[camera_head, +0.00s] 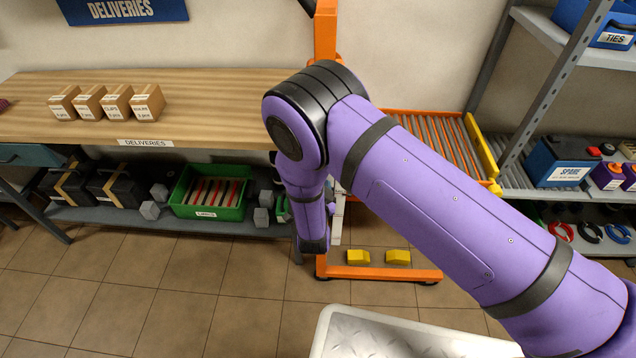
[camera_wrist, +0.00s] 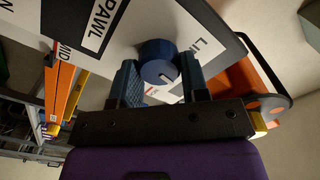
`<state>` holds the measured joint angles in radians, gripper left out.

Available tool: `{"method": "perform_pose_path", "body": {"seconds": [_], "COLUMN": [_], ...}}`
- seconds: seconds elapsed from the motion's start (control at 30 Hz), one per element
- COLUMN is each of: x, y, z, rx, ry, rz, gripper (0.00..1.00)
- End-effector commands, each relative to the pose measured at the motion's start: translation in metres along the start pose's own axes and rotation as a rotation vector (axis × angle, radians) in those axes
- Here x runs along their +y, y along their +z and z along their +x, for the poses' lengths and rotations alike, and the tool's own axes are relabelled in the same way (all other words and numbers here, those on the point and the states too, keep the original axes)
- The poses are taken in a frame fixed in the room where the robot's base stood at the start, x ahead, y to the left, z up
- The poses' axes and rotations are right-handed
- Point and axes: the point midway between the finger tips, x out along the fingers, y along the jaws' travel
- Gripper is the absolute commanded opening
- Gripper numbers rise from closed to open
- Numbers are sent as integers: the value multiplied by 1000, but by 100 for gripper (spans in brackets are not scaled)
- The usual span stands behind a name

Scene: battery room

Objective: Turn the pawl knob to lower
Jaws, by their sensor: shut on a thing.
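The pawl knob (camera_wrist: 158,62) is a round dark blue knob with a white pointer mark, on a white panel (camera_wrist: 206,42) with a black PAWL label (camera_wrist: 98,24) in the wrist view. My gripper (camera_wrist: 160,80) has one blue ridged finger on each side of the knob and is shut on it. The pointer mark slants in the picture; red and black lettering beside the knob is partly covered. In the head view my purple arm hides the knob, the panel and my gripper. The orange lifter (camera_head: 325,40) stands behind my arm.
An orange roller bed (camera_head: 430,128) and yellow blocks (camera_head: 398,257) are by the lifter. A wooden bench (camera_head: 215,100) with several small boxes is on the left. Shelves with a blue battery (camera_head: 562,160) are on the right. The tiled floor at front left is clear.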

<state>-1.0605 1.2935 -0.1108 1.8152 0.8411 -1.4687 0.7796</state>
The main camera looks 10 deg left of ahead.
Motion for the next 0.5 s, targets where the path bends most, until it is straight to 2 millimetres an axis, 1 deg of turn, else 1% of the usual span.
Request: {"method": "perform_pose_path", "body": {"seconds": [0.2,0.5], "x": [2,2], "y": [-1,0], "z": [0,0], "rx": [2,1], "ry": [3,2], "rz": [205,444], "gripper": [18,18]}}
